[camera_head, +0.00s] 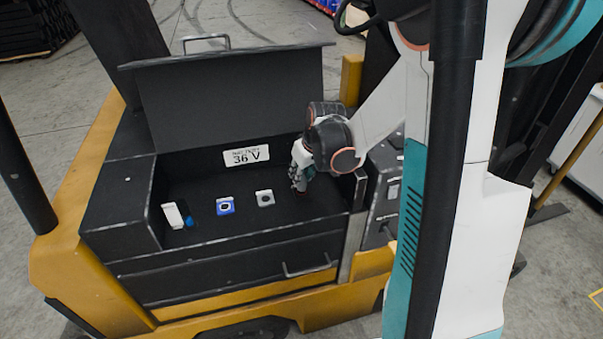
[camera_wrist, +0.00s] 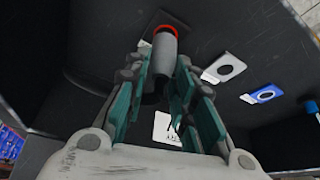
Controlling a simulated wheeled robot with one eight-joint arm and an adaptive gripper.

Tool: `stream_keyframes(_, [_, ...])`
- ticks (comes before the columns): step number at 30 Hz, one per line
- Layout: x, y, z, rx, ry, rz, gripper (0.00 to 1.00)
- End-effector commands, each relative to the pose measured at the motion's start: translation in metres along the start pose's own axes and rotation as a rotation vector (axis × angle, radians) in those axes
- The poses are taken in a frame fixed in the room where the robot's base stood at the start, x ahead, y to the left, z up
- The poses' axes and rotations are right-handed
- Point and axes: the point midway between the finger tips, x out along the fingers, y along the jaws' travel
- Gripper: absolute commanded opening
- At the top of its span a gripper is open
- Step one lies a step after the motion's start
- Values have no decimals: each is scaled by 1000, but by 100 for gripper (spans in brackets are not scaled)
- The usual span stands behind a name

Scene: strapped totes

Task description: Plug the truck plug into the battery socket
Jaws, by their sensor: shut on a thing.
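My gripper (camera_wrist: 167,70) is shut on a grey cylindrical plug (camera_wrist: 162,58), which also has a red-orange ring at its far end. That end is at a grey-brown plate (camera_wrist: 170,17) on the dark compartment floor; I cannot tell whether it is seated or just above it. In the head view my gripper (camera_head: 299,182) points down at the right of the compartment, a bit of red under it, and hides the plug. A grey socket (camera_head: 265,198) and a blue socket (camera_head: 225,206) sit to its left; the wrist view shows the grey (camera_wrist: 223,68) and blue (camera_wrist: 262,94) ones too.
The raised lid (camera_head: 235,95) and a "36 V" label (camera_head: 246,156) are behind. The compartment's right wall (camera_head: 358,188) is close to my gripper. The floor left of the sockets is partly clear.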

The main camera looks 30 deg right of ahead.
Motion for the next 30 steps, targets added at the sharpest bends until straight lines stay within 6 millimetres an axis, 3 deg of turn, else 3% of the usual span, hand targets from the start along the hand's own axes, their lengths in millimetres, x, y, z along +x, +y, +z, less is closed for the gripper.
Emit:
stream_keyframes(26, [11, 0, 4, 0, 0, 0, 0])
stream_keyframes(27, [11, 0, 5, 0, 0, 0, 26])
stream_keyframes(30, [10, 0, 4, 0, 0, 0, 47])
